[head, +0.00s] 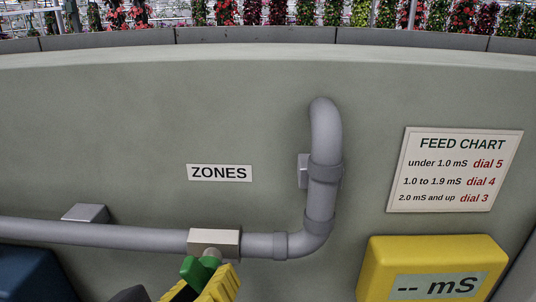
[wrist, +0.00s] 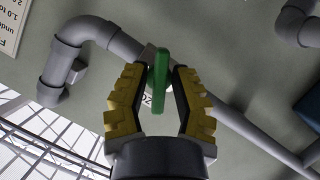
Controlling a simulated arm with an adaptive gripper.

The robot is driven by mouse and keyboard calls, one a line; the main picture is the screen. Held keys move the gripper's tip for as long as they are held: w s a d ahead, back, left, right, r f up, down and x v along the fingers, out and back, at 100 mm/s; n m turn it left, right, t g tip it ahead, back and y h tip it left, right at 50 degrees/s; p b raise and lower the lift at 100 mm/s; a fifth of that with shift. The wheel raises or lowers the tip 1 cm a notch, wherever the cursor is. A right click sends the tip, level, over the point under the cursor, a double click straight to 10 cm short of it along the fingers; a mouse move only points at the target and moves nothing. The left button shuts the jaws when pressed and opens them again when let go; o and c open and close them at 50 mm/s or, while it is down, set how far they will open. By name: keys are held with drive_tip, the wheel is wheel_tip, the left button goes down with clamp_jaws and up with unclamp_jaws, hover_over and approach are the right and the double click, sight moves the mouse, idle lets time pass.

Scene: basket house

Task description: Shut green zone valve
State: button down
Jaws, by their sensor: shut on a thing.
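The green zone valve has a pale block body (head: 214,237) on the horizontal grey pipe, below the ZONES label. Its green handle (head: 192,268) sticks out at the front of the block, at the bottom of the head view. My gripper (wrist: 159,75) has its yellow and black fingers on either side of the green handle, which also shows in the wrist view (wrist: 159,85). The fingers are shut on the handle. In the head view only part of one yellow finger shows, and it hides part of the handle. The handle's exact angle to the pipe is hard to tell.
The grey pipe (head: 110,236) runs along the wall and bends upward at the right. A ZONES label (head: 219,173) and a FEED CHART sign (head: 455,170) are on the wall. A yellow meter (head: 375,270) reading "-- mS" is lower right. A dark blue object (head: 30,275) is lower left.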

drive_tip(key=c, duration=1)
unclamp_jaws()
drive_tip(key=shift+c, duration=0.2)
drive_tip(key=shift+s, duration=0.1)
drive_tip(key=v, duration=1.1)
drive_tip(key=shift+s+a, duration=0.2)
drive_tip(key=shift+s, duration=0.15)
drive_tip(key=shift+r, duration=0.15)
